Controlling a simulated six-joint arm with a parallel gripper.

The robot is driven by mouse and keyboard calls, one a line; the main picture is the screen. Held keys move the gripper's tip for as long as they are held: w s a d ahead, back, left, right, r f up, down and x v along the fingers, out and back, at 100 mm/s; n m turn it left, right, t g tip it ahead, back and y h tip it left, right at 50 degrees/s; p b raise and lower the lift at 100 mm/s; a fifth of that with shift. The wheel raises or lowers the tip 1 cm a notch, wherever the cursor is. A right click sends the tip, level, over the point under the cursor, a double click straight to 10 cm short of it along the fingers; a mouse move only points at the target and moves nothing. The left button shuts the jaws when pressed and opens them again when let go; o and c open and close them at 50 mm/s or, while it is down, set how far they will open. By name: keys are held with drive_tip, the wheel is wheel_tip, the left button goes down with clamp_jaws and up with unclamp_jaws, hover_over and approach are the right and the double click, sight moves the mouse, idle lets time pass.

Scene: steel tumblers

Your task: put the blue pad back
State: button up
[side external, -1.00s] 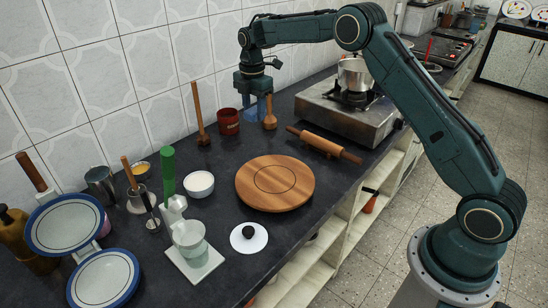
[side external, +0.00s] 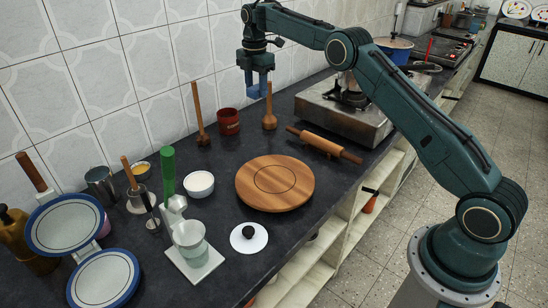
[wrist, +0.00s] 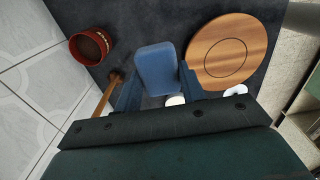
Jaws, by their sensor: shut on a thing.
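The blue pad (wrist: 156,68) is between the fingers of my gripper (wrist: 158,88) in the wrist view, with its flat face toward the camera. In the side view my gripper (side external: 258,82) is raised above the back of the dark counter, in front of the tiled wall. The fingers are shut on the pad, and only a little blue (side external: 256,91) shows at their lower end. The pad appears clear of the counter.
A dark red cup (side external: 228,121) and wooden tools (side external: 270,118) stand below my gripper. A round wooden board (side external: 275,183), a rolling pin (side external: 324,145) and a stove (side external: 345,108) are nearby. White bowl (side external: 199,184) and several utensils crowd the left.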

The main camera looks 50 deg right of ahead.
sight(259, 150)
wheel_tip(259, 150, down, 20)
idle(1.1)
drive_tip(key=shift+f, duration=0.15)
drive_tip(key=o, duration=0.9)
drive_tip(key=shift+o, duration=0.2)
wheel_tip(259, 150, up, 12)
drive_tip(key=shift+r, duration=0.25)
idle(0.5)
